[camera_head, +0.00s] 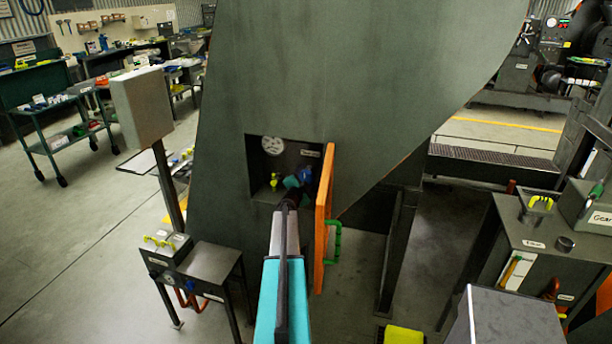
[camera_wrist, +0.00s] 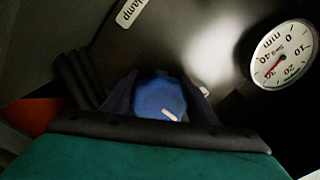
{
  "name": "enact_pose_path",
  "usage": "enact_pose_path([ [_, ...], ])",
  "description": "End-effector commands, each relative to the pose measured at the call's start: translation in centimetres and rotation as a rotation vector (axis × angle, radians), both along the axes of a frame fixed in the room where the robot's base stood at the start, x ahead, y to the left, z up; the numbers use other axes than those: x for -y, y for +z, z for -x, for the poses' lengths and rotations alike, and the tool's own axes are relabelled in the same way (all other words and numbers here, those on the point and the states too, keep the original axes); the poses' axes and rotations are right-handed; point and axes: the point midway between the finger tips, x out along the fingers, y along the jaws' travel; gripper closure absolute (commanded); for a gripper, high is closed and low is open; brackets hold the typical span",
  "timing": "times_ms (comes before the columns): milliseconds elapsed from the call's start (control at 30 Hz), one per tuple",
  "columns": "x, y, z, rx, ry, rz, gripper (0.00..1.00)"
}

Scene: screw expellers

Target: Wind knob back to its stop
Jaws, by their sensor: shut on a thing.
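A blue knob (camera_wrist: 160,98) with a white pointer mark sits between the jaws of my gripper (camera_wrist: 162,108), which is shut on it. In the head view my gripper (camera_head: 298,185) reaches into a recess (camera_head: 258,191) in a large dark green machine; the arm hides part of the recess, and the knob shows only as a small blue patch (camera_head: 305,173). A round white gauge (camera_wrist: 284,55) marked in mm has a red needle near the 30 mark; it also shows in the head view (camera_head: 272,145). A label (camera_wrist: 131,12) ending in "lamp" is at the top of the wrist view.
An orange door (camera_head: 324,220) with a green handle (camera_head: 335,238) stands open close to the right of my arm. A small yellow-green fitting (camera_head: 273,182) is inside the recess. A dark stand (camera_head: 202,270) is at left.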

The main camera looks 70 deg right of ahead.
Motion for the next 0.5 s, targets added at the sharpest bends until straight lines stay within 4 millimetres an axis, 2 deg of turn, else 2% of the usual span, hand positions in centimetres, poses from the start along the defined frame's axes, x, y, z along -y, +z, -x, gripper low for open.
enact_pose_path([
  [233,0.20,0.43,0.12,0.000,-0.003,0.006,0.69],
  [267,0.20,0.43,0.12,0.000,-0.003,0.006,0.44],
  [300,0.20,0.43,0.12,0.000,-0.003,0.006,0.37],
  [367,0.18,0.37,0.10,0.001,-0.003,0.005,0.28],
  [500,0.10,0.22,0.06,0.001,-0.001,0.003,0.28],
])
